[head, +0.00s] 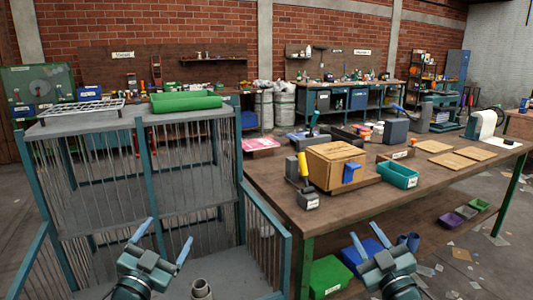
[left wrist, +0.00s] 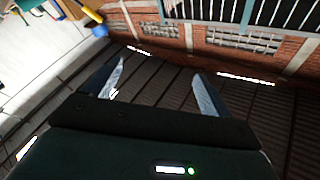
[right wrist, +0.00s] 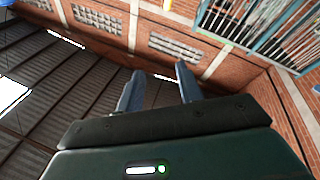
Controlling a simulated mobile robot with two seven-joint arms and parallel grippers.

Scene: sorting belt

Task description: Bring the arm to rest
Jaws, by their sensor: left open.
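My left gripper (head: 163,241) is at the bottom of the head view, in front of the grey shelf rack. Its two fingers point up and stand apart, with nothing between them. In the left wrist view the fingers (left wrist: 158,88) are spread, with only the background behind them. My right gripper (head: 367,243) is at the bottom right of the head view, in front of the table's near side. Its fingers are apart and empty. In the right wrist view the fingers (right wrist: 160,88) stand apart with a narrower gap.
A wooden table (head: 285,195) at right bears a cardboard box (head: 335,165), a teal bin (head: 398,174) and flat boards. Green (head: 328,277) and blue bins lie below it.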

